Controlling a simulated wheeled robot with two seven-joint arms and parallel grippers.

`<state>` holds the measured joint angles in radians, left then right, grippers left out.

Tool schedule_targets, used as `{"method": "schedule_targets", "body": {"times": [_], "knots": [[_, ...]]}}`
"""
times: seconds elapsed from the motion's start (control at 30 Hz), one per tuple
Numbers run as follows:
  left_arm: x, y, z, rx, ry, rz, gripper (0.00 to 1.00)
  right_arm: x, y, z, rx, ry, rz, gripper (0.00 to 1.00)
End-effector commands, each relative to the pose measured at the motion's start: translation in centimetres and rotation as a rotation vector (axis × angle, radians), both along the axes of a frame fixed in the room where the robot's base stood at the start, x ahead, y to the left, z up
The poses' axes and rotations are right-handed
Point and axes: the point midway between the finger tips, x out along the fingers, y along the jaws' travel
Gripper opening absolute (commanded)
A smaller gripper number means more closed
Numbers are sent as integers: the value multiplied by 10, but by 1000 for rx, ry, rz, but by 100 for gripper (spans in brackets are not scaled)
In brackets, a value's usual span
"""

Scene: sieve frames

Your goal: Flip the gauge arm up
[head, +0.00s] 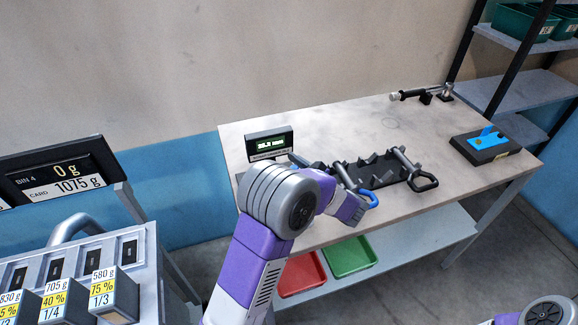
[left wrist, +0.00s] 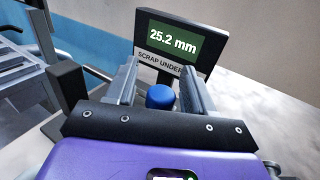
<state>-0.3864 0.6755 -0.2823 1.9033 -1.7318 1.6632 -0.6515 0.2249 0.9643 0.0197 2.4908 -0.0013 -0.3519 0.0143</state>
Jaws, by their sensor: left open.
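The gauge shows in the left wrist view as a dark display (left wrist: 174,45) reading 25.2 mm, with a partly covered "SCRAP UNDER" label below. In the head view the display (head: 269,143) stands at the table's back left. A blue round knob (left wrist: 160,97) shows in the wrist view below the display, seen between the fingers. It seems to be on the gauge arm, whose remainder is hidden. My left gripper (left wrist: 158,70) is open, its fingers either side of the knob in the picture; contact is unclear. In the head view my arm hides the gauge's lower part.
Red (head: 301,276) and green (head: 349,256) trays lie below.

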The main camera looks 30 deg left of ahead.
Motion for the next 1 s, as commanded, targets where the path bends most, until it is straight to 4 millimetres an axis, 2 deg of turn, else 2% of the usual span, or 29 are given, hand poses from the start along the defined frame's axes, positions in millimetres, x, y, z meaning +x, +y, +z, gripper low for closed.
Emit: {"method": "schedule_targets", "body": {"times": [0.2,0.5,0.57,0.83,1.0], "knots": [[0,0,0,0,0,0,53,0,0,0,0,0,0,58],[0,0,0,0,1,1,7,0,0,0,0,0,0,58],[0,0,0,0,1,1,0,0,0,0,0,0,0,58],[1,-1,1,-3,-2,-2,0,0,0,1,0,0,0,58],[6,-10,6,-25,-29,-22,0,0,0,5,0,0,0,58]]}}
